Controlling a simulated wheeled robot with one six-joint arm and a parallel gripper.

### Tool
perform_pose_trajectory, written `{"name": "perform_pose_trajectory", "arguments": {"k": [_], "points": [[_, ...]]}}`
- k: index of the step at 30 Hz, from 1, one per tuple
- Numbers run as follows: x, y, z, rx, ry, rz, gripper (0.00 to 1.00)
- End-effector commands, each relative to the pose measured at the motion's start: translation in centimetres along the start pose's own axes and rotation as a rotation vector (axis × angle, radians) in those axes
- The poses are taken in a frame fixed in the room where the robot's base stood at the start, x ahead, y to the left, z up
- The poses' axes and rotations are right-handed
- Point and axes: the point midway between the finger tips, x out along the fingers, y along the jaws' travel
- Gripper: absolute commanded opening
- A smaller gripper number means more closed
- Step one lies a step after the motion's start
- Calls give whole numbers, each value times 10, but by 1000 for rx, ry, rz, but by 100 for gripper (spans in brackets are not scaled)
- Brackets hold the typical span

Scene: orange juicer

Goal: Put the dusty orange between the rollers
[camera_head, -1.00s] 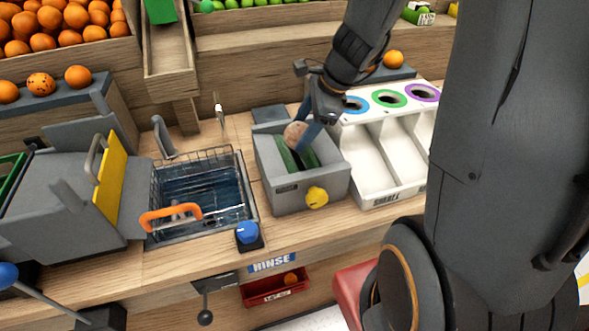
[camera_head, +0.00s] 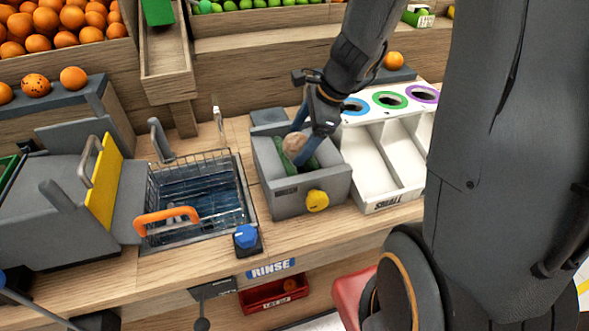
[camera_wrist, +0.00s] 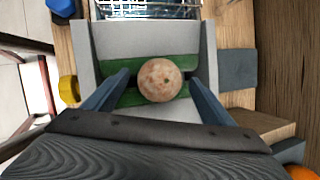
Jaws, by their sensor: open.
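The dusty orange (camera_wrist: 161,80), pale brown and speckled, is between the two green rollers (camera_wrist: 150,62) of the grey roller box in the wrist view. In the head view the orange (camera_head: 294,146) shows inside the box (camera_head: 310,190), partly hidden by a finger. My gripper (camera_wrist: 158,76) is open, with one blue finger on each side of the orange; small gaps show beside it. In the head view my gripper (camera_head: 302,147) reaches down into the box from above. Whether the orange bears fully on both rollers is hard to tell.
A yellow knob (camera_head: 317,201) is on the box's front. A sink with a wire basket (camera_head: 190,190) and orange handle is left of the box. White sorting chutes (camera_head: 385,150) with coloured rings stand close on the right. Loose oranges (camera_head: 73,78) sit on a ledge at back left.

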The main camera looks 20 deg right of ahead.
Motion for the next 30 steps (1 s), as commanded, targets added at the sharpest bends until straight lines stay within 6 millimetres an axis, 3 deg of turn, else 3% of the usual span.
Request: {"name": "perform_pose_trajectory", "arguments": {"k": [5,18,30], "points": [[-13,-1,0,0,-1,-3,77],[-73,-1,0,-1,-1,-2,77],[-78,0,0,0,0,0,77]]}}
